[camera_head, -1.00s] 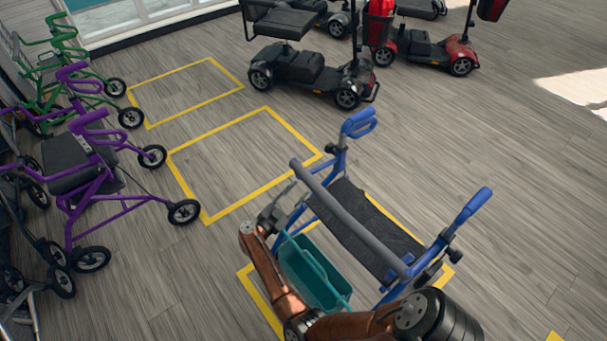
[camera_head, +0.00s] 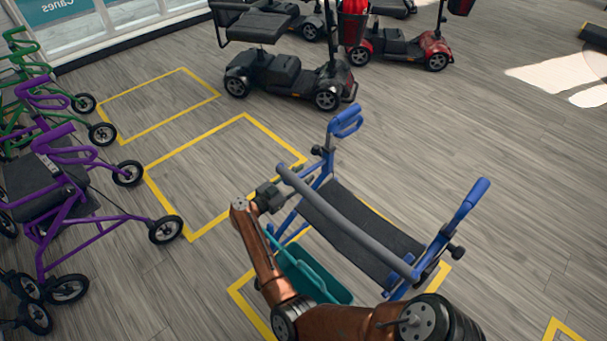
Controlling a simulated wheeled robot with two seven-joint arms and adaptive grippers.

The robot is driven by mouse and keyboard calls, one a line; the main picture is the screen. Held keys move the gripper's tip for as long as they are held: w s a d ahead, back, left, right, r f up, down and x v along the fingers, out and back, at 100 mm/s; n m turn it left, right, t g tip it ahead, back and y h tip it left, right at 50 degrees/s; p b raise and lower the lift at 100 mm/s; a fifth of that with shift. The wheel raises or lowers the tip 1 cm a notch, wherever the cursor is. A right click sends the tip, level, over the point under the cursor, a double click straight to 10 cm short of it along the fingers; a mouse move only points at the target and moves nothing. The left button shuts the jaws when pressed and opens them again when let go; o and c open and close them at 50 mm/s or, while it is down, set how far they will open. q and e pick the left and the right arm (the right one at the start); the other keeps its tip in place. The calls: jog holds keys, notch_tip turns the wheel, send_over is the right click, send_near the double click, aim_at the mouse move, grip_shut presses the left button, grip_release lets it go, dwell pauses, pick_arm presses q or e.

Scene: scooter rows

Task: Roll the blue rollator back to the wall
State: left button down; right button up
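The blue rollator (camera_head: 362,235) stands in front of me, with blue handles, a black seat and a grey padded bar across it. A teal basket or bag (camera_head: 308,270) hangs on its near side. It stands over a yellow floor outline, partly hidden by my copper arm. My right gripper (camera_head: 279,196) is at the rollator's left side, close to the left end of the grey bar. Its fingertips are largely lost against the frame, so I cannot tell whether it touches or grips. My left gripper is not in view.
Purple (camera_head: 60,195) and green (camera_head: 40,90) rollators stand in a row at the left. Two empty yellow floor outlines (camera_head: 190,150) lie between them and the blue rollator. Black (camera_head: 285,75) and red (camera_head: 400,45) scooters stand at the back. The floor at right is mostly clear.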

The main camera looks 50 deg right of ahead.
jog(key=shift+s+d, duration=0.15)
jog(key=shift+d, duration=0.7)
jog(key=shift+c, duration=0.3)
grip_shut()
jog(key=shift+a, duration=0.1)
